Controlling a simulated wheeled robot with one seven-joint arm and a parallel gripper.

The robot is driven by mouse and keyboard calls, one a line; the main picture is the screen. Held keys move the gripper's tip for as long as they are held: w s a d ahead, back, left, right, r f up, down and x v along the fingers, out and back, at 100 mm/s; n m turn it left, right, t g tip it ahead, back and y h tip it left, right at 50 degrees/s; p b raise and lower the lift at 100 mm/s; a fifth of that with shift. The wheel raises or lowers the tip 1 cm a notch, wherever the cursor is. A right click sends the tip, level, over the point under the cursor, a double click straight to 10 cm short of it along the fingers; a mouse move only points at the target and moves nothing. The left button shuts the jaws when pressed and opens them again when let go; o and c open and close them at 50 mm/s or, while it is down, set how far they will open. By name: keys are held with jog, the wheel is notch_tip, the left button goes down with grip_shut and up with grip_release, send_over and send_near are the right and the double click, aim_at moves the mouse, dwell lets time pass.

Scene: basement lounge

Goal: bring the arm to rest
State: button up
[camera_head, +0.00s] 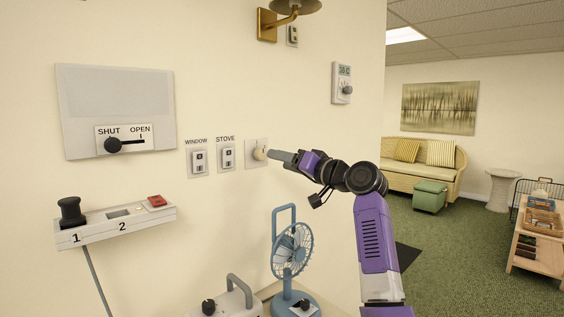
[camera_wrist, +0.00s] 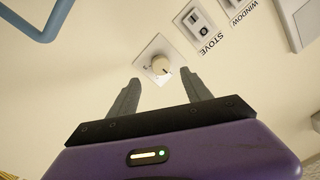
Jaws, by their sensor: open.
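My purple arm (camera_head: 376,240) reaches up and left toward the wall. My gripper (camera_head: 270,155) points at a round cream knob (camera_head: 260,154) on a square wall plate. In the wrist view my gripper (camera_wrist: 162,92) is open, with its two grey fingers apart and nothing between them. The knob (camera_wrist: 160,65) shows just beyond the fingertips, roughly centred between them. I cannot tell from these views whether a finger touches it.
The STOVE switch (camera_head: 227,157) and WINDOW switch (camera_head: 199,161) are left of the knob. A blue fan (camera_head: 291,250) stands below my gripper. Open green carpet (camera_head: 440,235) lies right.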

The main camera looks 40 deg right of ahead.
jog(key=shift+r, duration=0.1)
jog(key=s+d+r+m+t+h, duration=0.2)
jog(key=s+d+r+h, duration=0.1)
jog(key=r+h, duration=0.1)
jog(key=s+a+f+h+p, duration=0.1)
jog(key=s+a+f, duration=0.45)
jog(key=f, duration=0.25)
jog(key=s+a+f+h+p, duration=0.1)
jog(key=s+a+f+h, duration=0.1)
jog(key=s+a+f, duration=0.5)
jog(key=s+a+f+h+p, duration=0.15)
jog(key=s+f, duration=0.25)
jog(key=f, duration=0.6)
jog(key=s+a+f+n+g+y+p, duration=0.2)
jog(key=s+a, duration=0.5)
jog(key=s, duration=0.4)
jog(key=s+a+f+n+g+y+p, duration=0.1)
jog(key=s+a+f+n+g+y, duration=0.1)
jog(key=s+a, duration=0.5)
jog(key=s+a+f+n+g+y+p, duration=0.1)
jog(key=s+a, duration=0.6)
jog(key=s, duration=1)
notch_tip(320, 180, down, 4)
jog(key=n+y+p, duration=0.1)
jog(key=n+y, duration=0.1)
jog(key=shift+r+n+g+p, duration=0.2)
jog(key=shift+n+g+p, duration=0.1)
jog(key=shift+n+g, duration=0.1)
